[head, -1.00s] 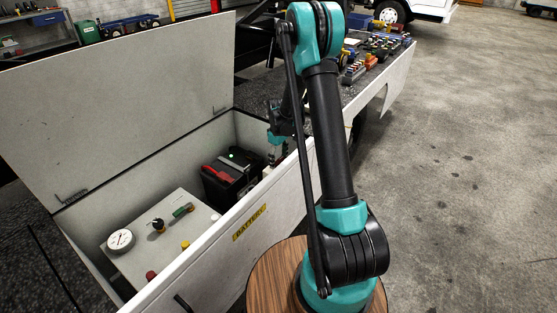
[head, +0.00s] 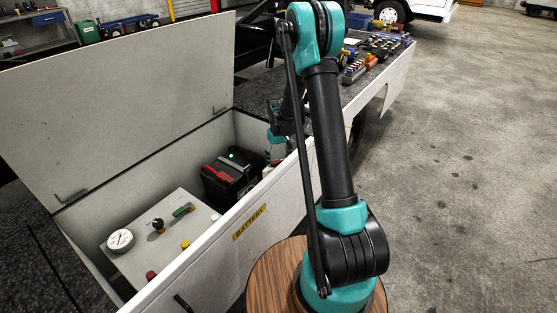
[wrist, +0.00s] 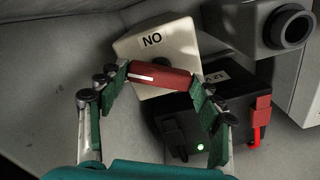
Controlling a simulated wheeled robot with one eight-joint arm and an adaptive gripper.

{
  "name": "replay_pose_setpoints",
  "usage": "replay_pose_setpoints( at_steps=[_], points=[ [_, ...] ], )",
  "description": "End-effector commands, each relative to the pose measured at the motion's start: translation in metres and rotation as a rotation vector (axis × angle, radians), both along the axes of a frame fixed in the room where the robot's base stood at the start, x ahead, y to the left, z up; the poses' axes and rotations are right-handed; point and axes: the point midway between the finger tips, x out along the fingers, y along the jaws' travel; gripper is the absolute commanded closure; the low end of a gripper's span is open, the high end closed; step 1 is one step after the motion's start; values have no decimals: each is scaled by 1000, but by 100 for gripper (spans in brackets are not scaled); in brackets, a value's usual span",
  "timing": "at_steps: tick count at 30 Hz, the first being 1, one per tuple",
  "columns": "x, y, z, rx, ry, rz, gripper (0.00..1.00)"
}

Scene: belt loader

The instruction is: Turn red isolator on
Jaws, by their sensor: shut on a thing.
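The red isolator handle (wrist: 160,77) is a red bar with a white stripe on its left part. It lies nearly crosswise in the wrist view, tilted slightly down to the right, on an off-white housing (wrist: 178,38). Letters on the housing read "NO" in this view, which is "ON" seen upside down. My gripper (wrist: 158,80) is shut on the handle, one finger at each end. In the head view my gripper is down in the open battery box (head: 95,77), largely hidden behind my arm and the front wall, so the handle cannot be made out there.
A black battery (head: 228,180) with red parts and a lit green light stands beside the housing; it also shows in the wrist view (wrist: 180,118). A grey panel (head: 150,262) carries a gauge (head: 120,241) and knobs. A dark round-ended fitting (wrist: 290,27) is close at upper right.

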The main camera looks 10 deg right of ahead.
Motion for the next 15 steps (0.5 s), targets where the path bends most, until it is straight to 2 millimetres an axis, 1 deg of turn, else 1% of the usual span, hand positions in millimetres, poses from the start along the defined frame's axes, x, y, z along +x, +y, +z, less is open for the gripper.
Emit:
replay_pose_setpoints(
  at_steps=[15],
  points=[
    [-1, 0, 0, 0, -1, -489, 64]
  ],
)
